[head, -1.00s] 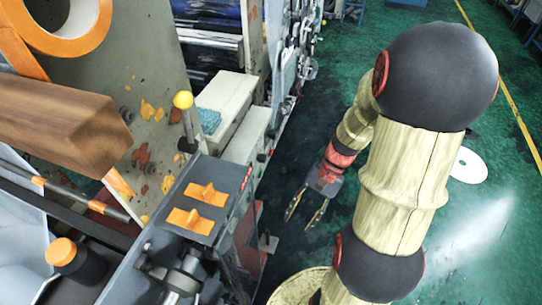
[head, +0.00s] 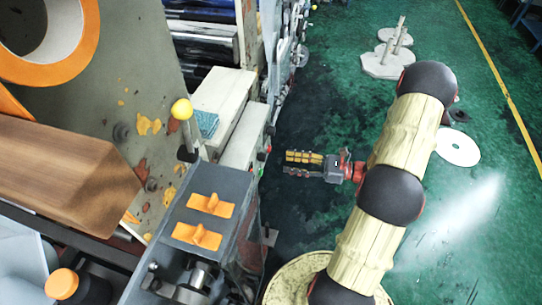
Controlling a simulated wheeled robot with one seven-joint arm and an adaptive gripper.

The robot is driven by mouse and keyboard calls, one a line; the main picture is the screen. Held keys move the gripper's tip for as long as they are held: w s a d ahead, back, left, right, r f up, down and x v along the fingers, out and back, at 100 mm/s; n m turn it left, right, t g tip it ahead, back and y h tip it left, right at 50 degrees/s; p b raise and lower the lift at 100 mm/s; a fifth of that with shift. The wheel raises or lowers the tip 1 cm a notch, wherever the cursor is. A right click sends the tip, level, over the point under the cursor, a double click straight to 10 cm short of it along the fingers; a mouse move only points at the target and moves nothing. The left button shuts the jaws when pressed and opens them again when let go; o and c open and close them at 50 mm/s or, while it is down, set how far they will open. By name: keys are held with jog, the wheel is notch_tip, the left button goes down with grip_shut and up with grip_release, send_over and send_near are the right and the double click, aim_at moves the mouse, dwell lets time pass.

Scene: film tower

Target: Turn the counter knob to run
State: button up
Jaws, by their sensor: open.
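Two orange knobs on orange plates sit on top of a grey box at the lower middle of the head view: a far knob (head: 212,203) and a near knob (head: 198,236). Each has a raised grip. I cannot tell from any label which one is the counter knob. My gripper (head: 287,164) is open and empty, with its fingers pointing left toward the machine. It is to the right of the grey box (head: 228,188), over the dark green floor and apart from both knobs.
A yellow ball-topped lever (head: 182,110) stands behind the grey box. A large wooden block (head: 70,180) and an orange-rimmed ring (head: 60,35) are at left. An orange-capped black post (head: 75,285) is at lower left. The floor (head: 330,100) around my gripper is clear.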

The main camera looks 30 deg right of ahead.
aim_at(262, 157)
jog(key=x, duration=0.7)
jog(key=shift+w+a+r+b, duration=0.2)
jog(key=shift+a+r+b, duration=0.15)
jog(key=shift+r, duration=0.05)
jog(key=shift+c, duration=1)
grip_shut()
